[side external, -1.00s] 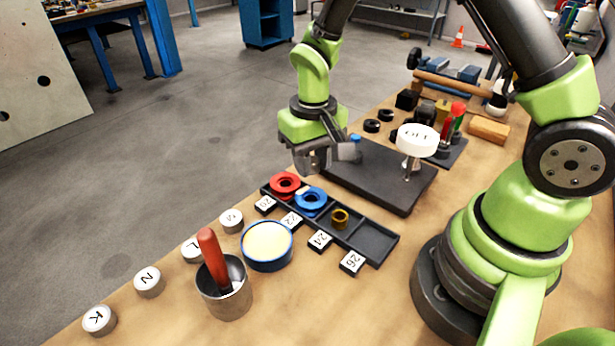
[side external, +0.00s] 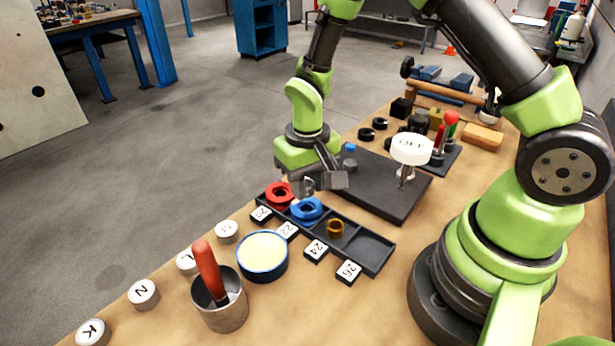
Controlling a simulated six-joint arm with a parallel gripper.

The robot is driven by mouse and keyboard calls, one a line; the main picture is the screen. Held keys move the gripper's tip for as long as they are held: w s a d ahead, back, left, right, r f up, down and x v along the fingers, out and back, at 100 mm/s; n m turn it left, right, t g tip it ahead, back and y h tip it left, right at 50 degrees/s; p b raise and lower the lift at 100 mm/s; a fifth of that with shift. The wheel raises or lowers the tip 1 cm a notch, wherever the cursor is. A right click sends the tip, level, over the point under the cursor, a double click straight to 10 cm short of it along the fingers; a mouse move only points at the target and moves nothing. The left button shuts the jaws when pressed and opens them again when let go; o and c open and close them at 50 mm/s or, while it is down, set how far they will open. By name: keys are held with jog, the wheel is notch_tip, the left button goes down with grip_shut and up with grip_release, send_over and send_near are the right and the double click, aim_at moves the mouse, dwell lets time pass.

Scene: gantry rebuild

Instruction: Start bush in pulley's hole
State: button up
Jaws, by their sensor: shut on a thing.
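My gripper (side external: 313,185) points down just behind the blue ring, between the dark tray and the dark plate. It is shut on a small grey piece (side external: 308,188), mostly hidden by the fingers; I cannot tell whether it is the bush. The tray (side external: 375,254) holds a red ring (side external: 279,195), a blue ring (side external: 306,209) and a small brass ring (side external: 336,228); its right-end compartment is empty. I cannot tell for sure which part is the pulley. A small blue-topped grey part (side external: 350,162) stands on the dark plate (side external: 385,197).
A white round "OFF" piece (side external: 411,148) stands on a thin stem at the plate's right. Number tags line the tray's front. A pale-filled blue tin (side external: 262,256) and a metal cup (side external: 221,309) with a red-handled tool stand in front. Tools and black rings lie behind.

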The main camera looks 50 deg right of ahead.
jog(key=shift+f, duration=1.8)
jog(key=shift+f, duration=0.15)
jog(key=o, duration=1)
notch_tip(320, 180, up, 10)
notch_tip(320, 180, up, 13)
jog(key=t, duration=0.3)
send_over(308, 210)
jog(key=s, duration=0.5)
jog(key=s+a+r+t+y, duration=0.1)
jog(key=s+r+t, duration=0.3)
jog(key=s, duration=0.6)
jog(key=shift+r+y, duration=0.5)
jog(key=shift+r, duration=0.15)
